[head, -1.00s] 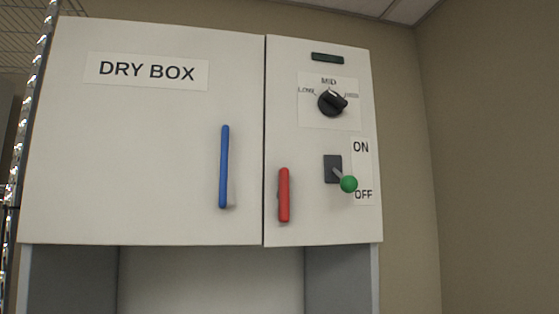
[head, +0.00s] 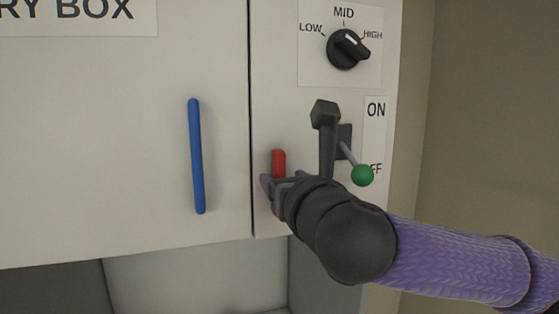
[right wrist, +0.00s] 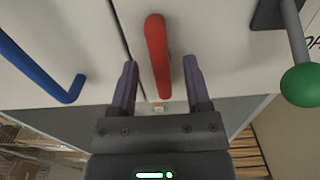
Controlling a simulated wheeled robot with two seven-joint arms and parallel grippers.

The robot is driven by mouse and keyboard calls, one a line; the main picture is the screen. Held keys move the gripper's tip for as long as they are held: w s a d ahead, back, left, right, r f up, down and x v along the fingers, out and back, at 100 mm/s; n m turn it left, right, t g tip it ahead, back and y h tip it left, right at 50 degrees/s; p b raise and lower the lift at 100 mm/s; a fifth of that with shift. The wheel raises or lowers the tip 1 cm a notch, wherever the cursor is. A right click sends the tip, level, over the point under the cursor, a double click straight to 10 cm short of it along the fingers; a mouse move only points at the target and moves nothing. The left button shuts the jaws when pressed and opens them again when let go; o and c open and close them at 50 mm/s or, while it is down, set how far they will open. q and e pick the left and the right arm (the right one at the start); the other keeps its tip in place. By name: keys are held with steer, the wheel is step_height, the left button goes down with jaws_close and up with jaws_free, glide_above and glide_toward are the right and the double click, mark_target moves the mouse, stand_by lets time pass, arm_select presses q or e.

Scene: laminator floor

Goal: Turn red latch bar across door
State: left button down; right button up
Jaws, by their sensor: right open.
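The red latch bar (head: 279,162) stands upright on the right panel, just right of the door seam. Its lower part is hidden behind my right gripper (head: 292,145) in the head view. In the right wrist view the red bar (right wrist: 157,55) lies between the two fingers of my right gripper (right wrist: 158,75), with a gap on each side. The gripper is open and not closed on the bar. The door (head: 100,150) is flush with the panel and has a blue handle (head: 196,155), which also shows in the right wrist view (right wrist: 38,65). My left gripper is not in view.
A toggle switch with a green ball (head: 362,175) sticks out right of my gripper, pointing toward OFF. It also shows in the right wrist view (right wrist: 301,85). A black dial (head: 348,48) is above, its pointer near HIGH. An open bay lies below the door.

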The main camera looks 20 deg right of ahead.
steer(key=shift+w+a, duration=0.1)
steer(key=shift+w, duration=1)
steer(key=shift+c, duration=0.3)
jaws_close()
